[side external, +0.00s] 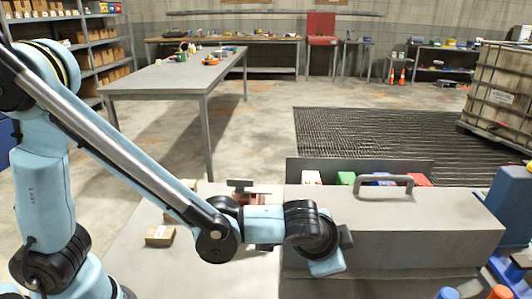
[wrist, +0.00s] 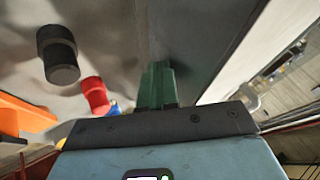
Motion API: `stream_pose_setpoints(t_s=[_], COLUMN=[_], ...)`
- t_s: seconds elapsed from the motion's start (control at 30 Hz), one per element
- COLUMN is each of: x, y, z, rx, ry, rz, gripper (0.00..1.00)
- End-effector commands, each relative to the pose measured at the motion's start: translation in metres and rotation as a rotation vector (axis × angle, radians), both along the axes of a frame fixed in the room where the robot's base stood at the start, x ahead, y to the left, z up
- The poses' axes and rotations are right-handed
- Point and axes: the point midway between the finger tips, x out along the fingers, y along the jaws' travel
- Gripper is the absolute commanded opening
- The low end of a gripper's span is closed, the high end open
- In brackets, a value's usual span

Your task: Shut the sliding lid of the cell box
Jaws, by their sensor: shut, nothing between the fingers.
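The cell box (side external: 300,170) stands at the right of the bench in the side view. Its grey lid (side external: 450,222) has a raised bar handle (side external: 385,183) on top. White, green, blue and red cell tops show in a gap between the dark back wall and the lid. My gripper (wrist: 158,72) shows in the wrist view with its green fingers together and empty, close beside a dark grey panel. Whether they touch it I cannot tell. In the side view my wrist is in front of the lid's left part, and the fingertips are hidden.
A small cardboard box (side external: 160,235) lies on the bench at left. Blue and orange objects (side external: 500,292) stand at the lower right corner. The wrist view shows a black cylinder (wrist: 60,58), a red cylinder (wrist: 95,92) and an orange piece (wrist: 22,115) left of the fingers.

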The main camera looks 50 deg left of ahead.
Motion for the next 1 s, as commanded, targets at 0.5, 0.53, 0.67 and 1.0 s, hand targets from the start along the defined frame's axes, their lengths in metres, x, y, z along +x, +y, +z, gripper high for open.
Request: stream_pose_setpoints(t_s=[0.5,0.53,0.67,1.0], x=[0.039,0.045,0.068,0.108], y=[0.040,0.046,0.069,0.108], z=[0.000,0.000,0.000,0.000], rx=[0.002,0.001,0.002,0.002], ry=[0.001,0.000,0.000,0.001], rz=[0.012,0.012,0.011,0.005], gripper=[0.00,0.00,0.00,0.00])
